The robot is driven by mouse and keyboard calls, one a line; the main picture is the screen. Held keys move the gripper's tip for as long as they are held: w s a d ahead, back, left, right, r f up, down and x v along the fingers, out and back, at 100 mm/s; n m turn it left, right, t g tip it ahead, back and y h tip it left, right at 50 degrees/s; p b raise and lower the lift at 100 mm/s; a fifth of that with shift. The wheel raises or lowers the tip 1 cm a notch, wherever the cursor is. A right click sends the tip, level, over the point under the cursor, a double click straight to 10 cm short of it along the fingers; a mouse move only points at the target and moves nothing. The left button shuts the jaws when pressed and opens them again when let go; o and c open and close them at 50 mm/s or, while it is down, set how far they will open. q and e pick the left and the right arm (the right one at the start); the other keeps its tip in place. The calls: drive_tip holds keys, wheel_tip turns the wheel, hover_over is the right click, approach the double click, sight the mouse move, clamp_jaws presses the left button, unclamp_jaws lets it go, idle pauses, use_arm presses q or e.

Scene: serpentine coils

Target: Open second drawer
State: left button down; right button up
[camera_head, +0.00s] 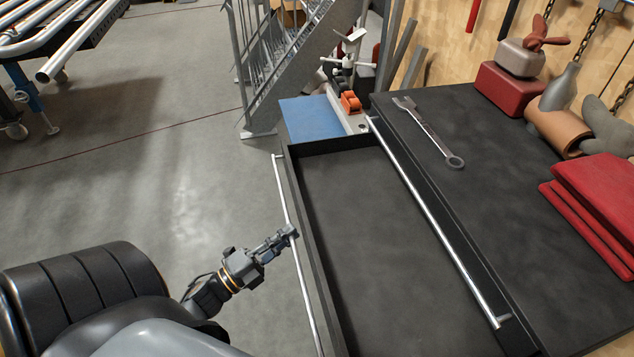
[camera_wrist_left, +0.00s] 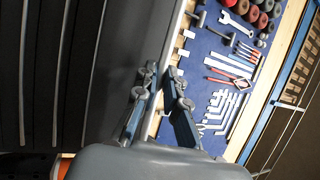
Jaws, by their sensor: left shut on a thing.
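A dark drawer (camera_head: 375,240) stands pulled out from the black-topped workbench, and its interior looks bare. A long silver handle (camera_head: 303,290) runs along its outer front edge. My left gripper (camera_head: 291,232) comes in from the left and is shut on this handle, near its middle. In the left wrist view, the two fingers of my left gripper (camera_wrist_left: 164,75) lie at a silver bar; the exact contact is partly hidden. A second silver handle (camera_head: 430,213) runs along the bench front, between the open drawer and the bench top. My right gripper is not in view.
Metal stairs (camera_head: 300,75) and a blue-topped surface (camera_head: 310,118) stand beyond the drawer. The floor (camera_head: 170,170) left of the drawer is clear.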

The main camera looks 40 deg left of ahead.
use_arm(q)
drive_tip(key=shift+s+a, duration=1)
drive_tip(key=shift+s, duration=0.25)
drive_tip(key=c, duration=1.4)
unclamp_jaws()
drive_tip(key=v, duration=1.2)
